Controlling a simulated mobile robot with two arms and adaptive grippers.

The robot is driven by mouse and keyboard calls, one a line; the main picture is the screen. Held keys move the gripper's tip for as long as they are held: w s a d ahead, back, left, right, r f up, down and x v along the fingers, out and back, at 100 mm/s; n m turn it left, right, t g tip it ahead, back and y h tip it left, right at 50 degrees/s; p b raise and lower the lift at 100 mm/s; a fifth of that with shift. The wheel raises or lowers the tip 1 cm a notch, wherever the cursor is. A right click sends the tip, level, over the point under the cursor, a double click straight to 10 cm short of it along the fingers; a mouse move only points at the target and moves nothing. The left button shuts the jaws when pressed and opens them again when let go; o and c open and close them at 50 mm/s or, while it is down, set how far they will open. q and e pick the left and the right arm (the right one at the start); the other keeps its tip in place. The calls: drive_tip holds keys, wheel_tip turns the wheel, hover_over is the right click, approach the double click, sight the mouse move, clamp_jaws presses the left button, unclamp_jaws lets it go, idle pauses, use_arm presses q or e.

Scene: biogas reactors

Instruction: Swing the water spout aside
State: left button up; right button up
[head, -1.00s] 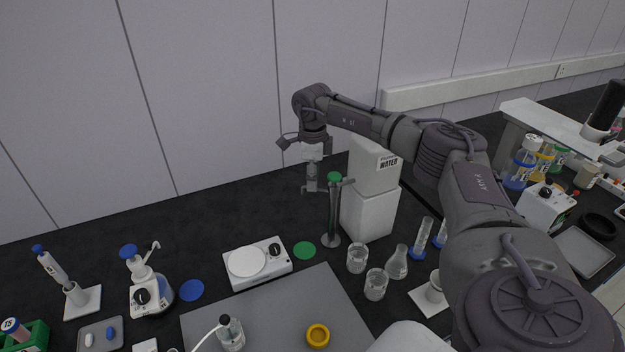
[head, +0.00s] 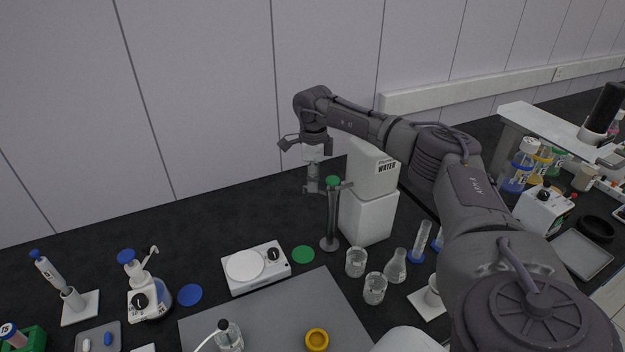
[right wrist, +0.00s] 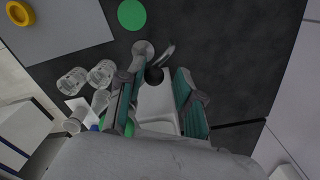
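The water spout post (head: 332,215) is a grey upright with a green top, standing on a round base beside the white WATER unit (head: 373,170). My right gripper (head: 313,189) is high up, just left of the post's top in the head view. In the right wrist view, its two teal fingers (right wrist: 160,102) are apart. A curved grey piece with a dark rounded end (right wrist: 154,75) shows beyond and between them. The post is partly hidden by one finger, and I cannot tell whether they touch. My left gripper is out of view.
Glass beakers (head: 356,262) and a flask (head: 396,266) stand in front of the WATER unit. A green disc (head: 303,254) and a white balance (head: 256,267) lie left of the post base. The dark bench behind the balance is clear.

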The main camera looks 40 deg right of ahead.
drive_tip(key=shift+s+a+r+p, duration=0.1)
drive_tip(key=shift+s+a+p, duration=0.1)
drive_tip(key=shift+p, duration=0.15)
wheel_tip(320, 180, up, 8)
drive_tip(key=p, duration=0.6)
drive_tip(key=shift+f, duration=0.35)
idle(0.4)
